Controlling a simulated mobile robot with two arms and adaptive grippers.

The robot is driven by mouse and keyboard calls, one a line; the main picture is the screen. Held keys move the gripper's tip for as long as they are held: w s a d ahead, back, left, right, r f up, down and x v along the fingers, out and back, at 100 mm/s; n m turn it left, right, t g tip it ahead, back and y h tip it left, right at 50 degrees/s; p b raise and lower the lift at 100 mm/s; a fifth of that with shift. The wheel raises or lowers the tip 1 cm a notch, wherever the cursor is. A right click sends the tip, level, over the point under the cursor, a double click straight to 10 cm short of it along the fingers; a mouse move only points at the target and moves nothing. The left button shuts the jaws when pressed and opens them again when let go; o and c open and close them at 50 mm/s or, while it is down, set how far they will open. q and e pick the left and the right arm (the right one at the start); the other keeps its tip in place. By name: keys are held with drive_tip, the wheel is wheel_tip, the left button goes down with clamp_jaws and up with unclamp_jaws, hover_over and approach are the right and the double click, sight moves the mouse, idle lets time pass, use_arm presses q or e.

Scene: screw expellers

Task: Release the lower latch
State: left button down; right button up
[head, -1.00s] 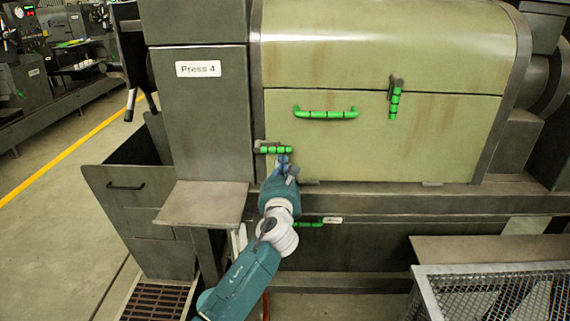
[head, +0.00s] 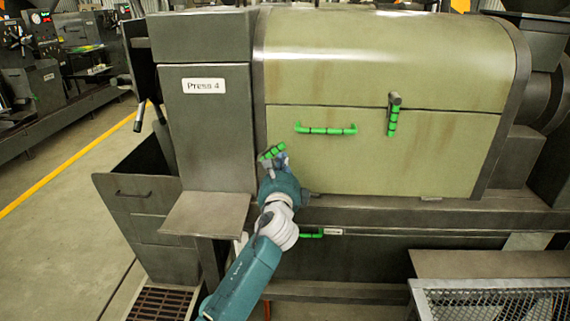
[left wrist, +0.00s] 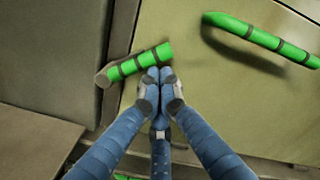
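The lower latch (head: 271,152) is a short green ribbed lever at the left edge of the press's pale green door (head: 400,155). It is tilted, its free right end higher than its grey pivot at the left. The latch also shows in the left wrist view (left wrist: 140,62). My left gripper (head: 281,160) is just below the latch's free end. In the left wrist view its blue fingers (left wrist: 160,73) are shut together, tips against or very near the underside of the latch, not around it. My right gripper is not in view.
A green door handle (head: 326,130) and an upright upper latch (head: 392,121) are on the door. Another green handle (head: 312,234) sits low, under the ledge. A grey shelf (head: 206,213) juts out at the left, and a mesh-sided frame (head: 490,300) stands at the lower right.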

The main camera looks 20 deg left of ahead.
sight(275, 152)
use_arm(q)
drive_tip(key=r+n, duration=0.1)
drive_tip(key=a+r+n+p, duration=0.1)
drive_tip(key=n, duration=0.2)
drive_tip(key=shift+s+a+r+n+p, duration=0.3)
drive_tip(key=shift+a+r+n, duration=0.1)
drive_tip(key=shift+s+a+r+n+p, duration=0.1)
drive_tip(key=shift+a+r+n+p, duration=0.2)
drive_tip(key=shift+n, duration=0.35)
drive_tip(key=shift+s+a+r+n+p, duration=0.15)
drive_tip(key=shift+a+n, duration=0.3)
drive_tip(key=shift+n, duration=0.25)
drive_tip(key=shift+s+a+r+n+p, duration=0.1)
drive_tip(key=shift+a+r+n+p, duration=0.2)
drive_tip(key=shift+n, duration=0.35)
drive_tip(key=shift+a+f, duration=0.1)
drive_tip(key=shift+w, duration=0.1)
